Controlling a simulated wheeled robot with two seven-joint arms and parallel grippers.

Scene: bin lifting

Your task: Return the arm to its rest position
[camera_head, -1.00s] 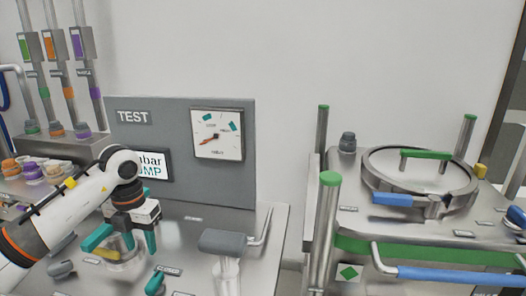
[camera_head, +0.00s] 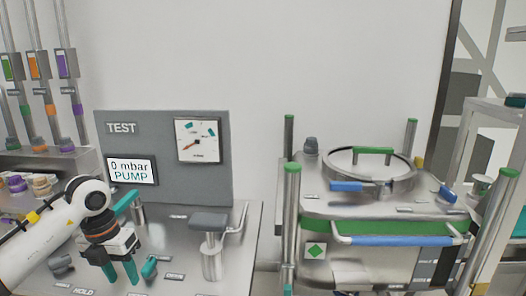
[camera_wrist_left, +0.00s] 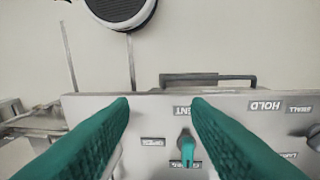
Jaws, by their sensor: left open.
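My left arm (camera_head: 42,232) reaches in from the left in the head view, low over the test bench. My left gripper (camera_head: 120,273) has two teal fingers pointing down, apart and empty. In the left wrist view the fingers (camera_wrist_left: 160,112) are spread, with nothing held between them. A small teal knob (camera_wrist_left: 187,151) on the bench panel shows beyond the fingers there. My right arm and gripper do not show.
The grey TEST panel (camera_head: 165,190) carries a screen (camera_head: 131,171) reading 0 mbar PUMP and a round-dial gauge (camera_head: 198,140). A teal lever (camera_head: 127,201) stands behind the gripper. A lidded steel bin (camera_head: 368,172) with green-capped posts stands right. Bench surface right of the gripper is partly clear.

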